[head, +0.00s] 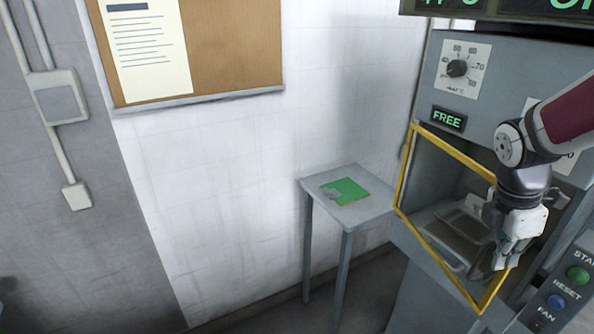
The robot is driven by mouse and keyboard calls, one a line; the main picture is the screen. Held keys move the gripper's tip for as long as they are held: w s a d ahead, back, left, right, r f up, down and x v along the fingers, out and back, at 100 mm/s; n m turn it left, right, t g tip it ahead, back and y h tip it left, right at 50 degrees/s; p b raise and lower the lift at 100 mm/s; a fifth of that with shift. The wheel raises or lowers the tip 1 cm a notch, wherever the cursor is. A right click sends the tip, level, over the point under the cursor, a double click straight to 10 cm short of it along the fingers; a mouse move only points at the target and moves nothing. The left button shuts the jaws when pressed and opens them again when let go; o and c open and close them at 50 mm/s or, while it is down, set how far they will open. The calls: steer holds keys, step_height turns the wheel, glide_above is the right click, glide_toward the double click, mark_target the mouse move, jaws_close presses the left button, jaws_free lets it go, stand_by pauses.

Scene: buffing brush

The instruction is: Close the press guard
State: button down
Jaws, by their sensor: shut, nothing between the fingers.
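The press guard is a yellow-edged frame (447,146) at the front of the grey press (407,240), on the right of the head view. The dim work space with a grey fixture (457,235) shows through it. The guard's top and bottom bars slope more steeply than the press face, so it looks angled out from it; how far I cannot tell. My gripper (502,264) is shut and empty, pointing down at the guard's right edge. It hides part of that edge. Whether it touches the frame is unclear.
A lit FREE sign (447,119) and a dial (457,68) are above the opening. A button panel (560,295) is at lower right. A small grey table (376,206) with a green board (344,191) stands left of the press. A corkboard (232,45) hangs on the wall.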

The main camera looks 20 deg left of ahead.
steer(key=w+d, duration=0.3)
steer(key=d, duration=0.2)
steer(key=shift+w, duration=0.15)
